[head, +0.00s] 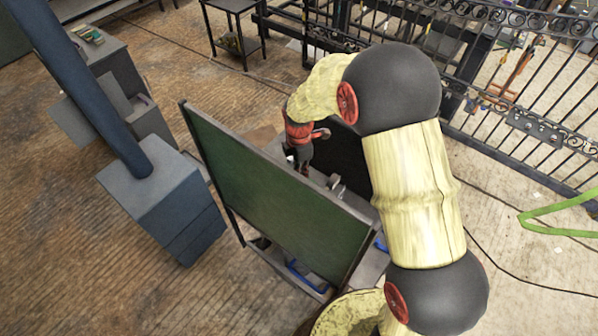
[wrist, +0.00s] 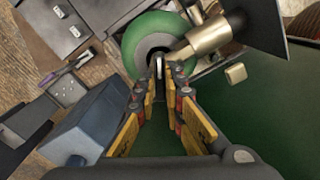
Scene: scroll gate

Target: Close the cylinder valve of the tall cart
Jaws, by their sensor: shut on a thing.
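In the wrist view a green cylinder (wrist: 133,38) with a grey rounded top stands just past my fingertips. A pale metal valve fitting (wrist: 208,36) sticks out over its top toward the upper right. My gripper (wrist: 159,72) has its fingers drawn together over the cylinder's top, shut on a small grey part at the valve. The fingertips hide most of that part. In the head view my gripper (head: 303,167) reaches down behind a green panel (head: 265,200) on the cart. The panel and my arm hide the cylinder and valve there.
The green panel rises close beside my gripper. A blue-grey cabinet (head: 165,205) with a slanted post stands to the left. A black iron fence (head: 530,115) runs along the right. Brown floor lies open at the lower left.

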